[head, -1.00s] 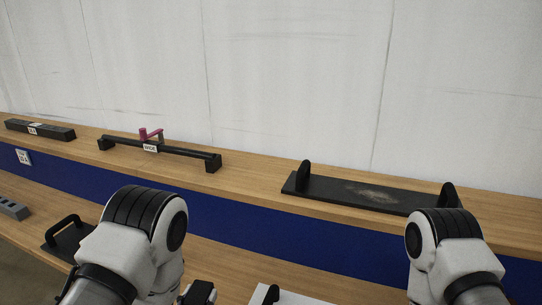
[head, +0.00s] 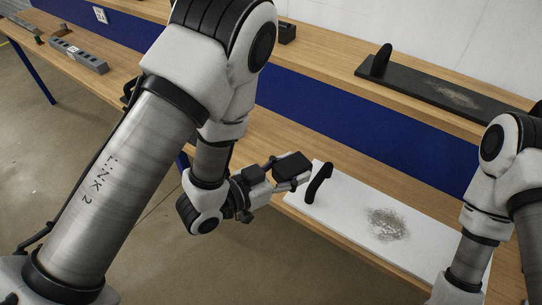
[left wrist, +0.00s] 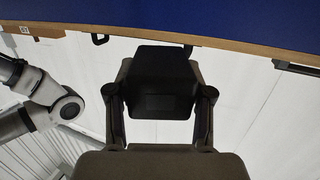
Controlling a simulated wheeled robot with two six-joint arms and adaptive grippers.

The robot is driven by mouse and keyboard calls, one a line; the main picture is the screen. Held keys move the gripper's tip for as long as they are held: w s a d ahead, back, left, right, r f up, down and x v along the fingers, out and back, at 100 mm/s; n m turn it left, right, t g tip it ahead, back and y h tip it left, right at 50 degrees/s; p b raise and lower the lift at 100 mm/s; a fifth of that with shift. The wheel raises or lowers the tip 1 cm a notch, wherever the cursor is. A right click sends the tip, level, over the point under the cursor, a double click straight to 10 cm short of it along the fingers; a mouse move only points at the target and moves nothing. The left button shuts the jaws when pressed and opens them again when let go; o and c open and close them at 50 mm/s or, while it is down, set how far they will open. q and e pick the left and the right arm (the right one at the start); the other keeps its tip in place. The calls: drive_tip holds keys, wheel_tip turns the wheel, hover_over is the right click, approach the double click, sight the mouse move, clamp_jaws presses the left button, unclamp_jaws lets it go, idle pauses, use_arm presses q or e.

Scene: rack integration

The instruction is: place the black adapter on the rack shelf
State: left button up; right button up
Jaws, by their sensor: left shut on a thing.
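My left gripper (head: 280,173) is shut on a small black block, which I take to be the black adapter (head: 293,164). It holds the block just left of a black handle (head: 317,187) on a white panel (head: 345,207). I cannot tell whether the block touches the handle. In the left wrist view the adapter (left wrist: 162,75) sits between the two fingers. My right arm is at the right edge of the head view; its gripper is out of view. No rack shelf is clearly identifiable.
The white panel lies on the lower wooden ledge (head: 268,128). A black panel with upright handles (head: 435,88) lies on the upper ledge (head: 335,62). A grey block (head: 75,55) lies on the lower ledge at far left. Open floor shows at lower left.

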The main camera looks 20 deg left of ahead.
use_arm(q)
drive_tip(key=shift+s+d+g+h, duration=0.1)
drive_tip(key=shift+d+g+h, duration=0.2)
drive_tip(key=shift+d, duration=0.1)
drive_tip(key=shift+d+f+m, duration=0.2)
drive_tip(key=shift+d+m, duration=0.05)
drive_tip(key=shift+m, duration=0.15)
drive_tip(key=w+d+f+m+g+h, duration=0.2)
drive_tip(key=f+g, duration=0.1)
drive_tip(key=w+d+f+m+g+h, duration=0.1)
drive_tip(key=w+m+g, duration=0.1)
drive_tip(key=shift+w+d+f+h, duration=0.1)
drive_tip(key=shift+d+f+h, duration=0.2)
drive_tip(key=shift+f+h, duration=0.1)
drive_tip(key=a+m+g, duration=0.1)
drive_tip(key=g, duration=0.1)
drive_tip(key=a+m+g+h, duration=0.1)
drive_tip(key=m+g, duration=0.1)
drive_tip(key=s+a+m+g, duration=0.1)
drive_tip(key=g, duration=0.1)
drive_tip(key=shift+m+g, duration=0.4)
